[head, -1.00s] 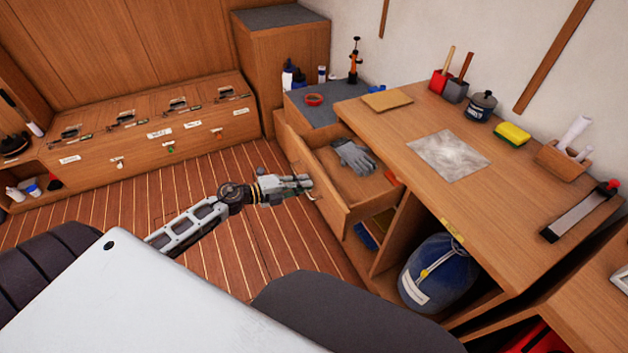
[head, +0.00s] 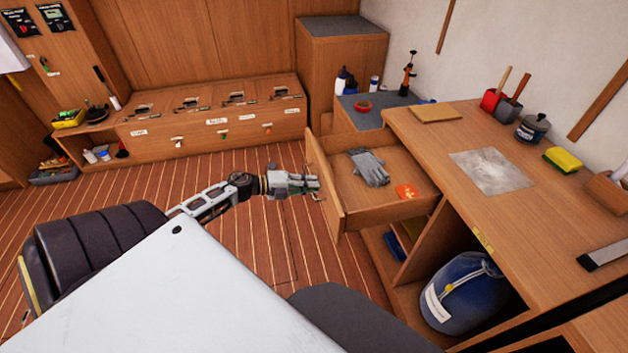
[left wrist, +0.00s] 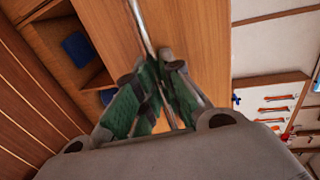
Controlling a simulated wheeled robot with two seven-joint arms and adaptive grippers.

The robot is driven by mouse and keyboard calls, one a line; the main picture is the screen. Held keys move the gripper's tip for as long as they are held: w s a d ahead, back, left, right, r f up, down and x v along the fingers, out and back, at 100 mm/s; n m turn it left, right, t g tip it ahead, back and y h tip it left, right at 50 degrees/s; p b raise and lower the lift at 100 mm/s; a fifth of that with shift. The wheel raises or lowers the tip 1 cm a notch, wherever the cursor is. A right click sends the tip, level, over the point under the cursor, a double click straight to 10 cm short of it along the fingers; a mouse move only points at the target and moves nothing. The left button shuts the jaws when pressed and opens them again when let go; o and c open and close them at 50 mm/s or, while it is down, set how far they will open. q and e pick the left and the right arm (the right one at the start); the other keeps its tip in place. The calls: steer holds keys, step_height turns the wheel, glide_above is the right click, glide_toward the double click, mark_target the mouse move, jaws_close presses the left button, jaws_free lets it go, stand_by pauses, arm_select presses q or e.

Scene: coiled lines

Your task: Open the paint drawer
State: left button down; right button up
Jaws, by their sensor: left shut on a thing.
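The wooden drawer (head: 385,207) stands pulled out of the workbench, with grey gloves (head: 369,167) and an orange item (head: 407,191) inside. Its front panel (head: 326,185) faces my left arm. My left gripper (head: 318,187) is at the outer face of that panel. In the left wrist view, its green-padded fingers (left wrist: 153,95) are shut around the thin metal drawer handle (left wrist: 143,22). The fingers hide part of the handle. My right gripper is not in view.
A blue bag (head: 465,292) sits in the open space under the workbench top (head: 440,140). Low cabinets (head: 215,125) line the back wall. The wooden floor (head: 250,235) left of the drawer is clear.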

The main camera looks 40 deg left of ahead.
arm_select(q)
steer(key=c, duration=1.8)
jaws_free()
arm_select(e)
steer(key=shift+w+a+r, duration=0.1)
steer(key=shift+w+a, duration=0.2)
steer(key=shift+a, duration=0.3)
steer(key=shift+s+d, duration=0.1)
arm_select(q)
steer(key=shift+v, duration=6.05)
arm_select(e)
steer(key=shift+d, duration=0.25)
arm_select(q)
steer(key=shift+f, duration=0.1)
